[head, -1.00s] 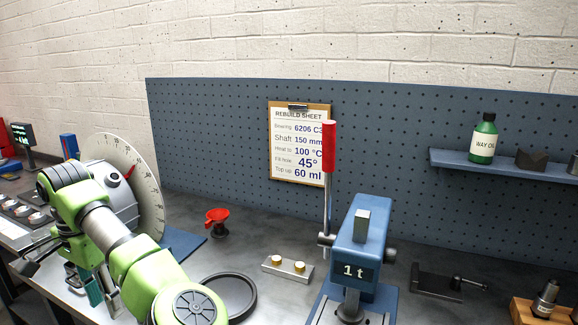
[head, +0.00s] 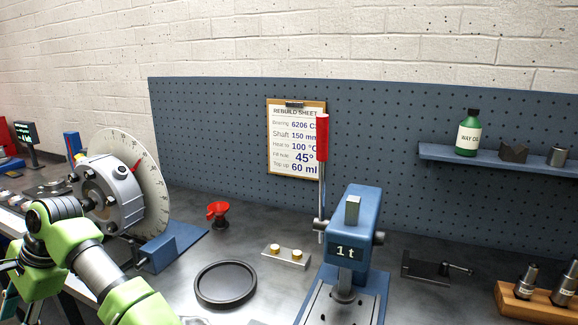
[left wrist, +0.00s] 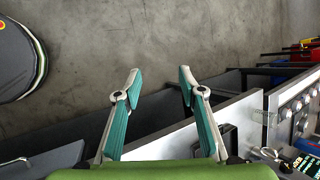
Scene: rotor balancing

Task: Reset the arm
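My left arm, green and grey, comes in at the lower left of the head view. In the left wrist view my left gripper (left wrist: 160,76) is open, its two teal-lined fingers apart with nothing between them. Below the fingers are a grey floor and the edge of a bench. In the head view the gripper is mostly cut off at the left edge. My right gripper is not in view.
A grey rotor housing with a graduated disc (head: 152,185) stands right behind my left arm. Open floor (left wrist: 150,35) lies under my left gripper.

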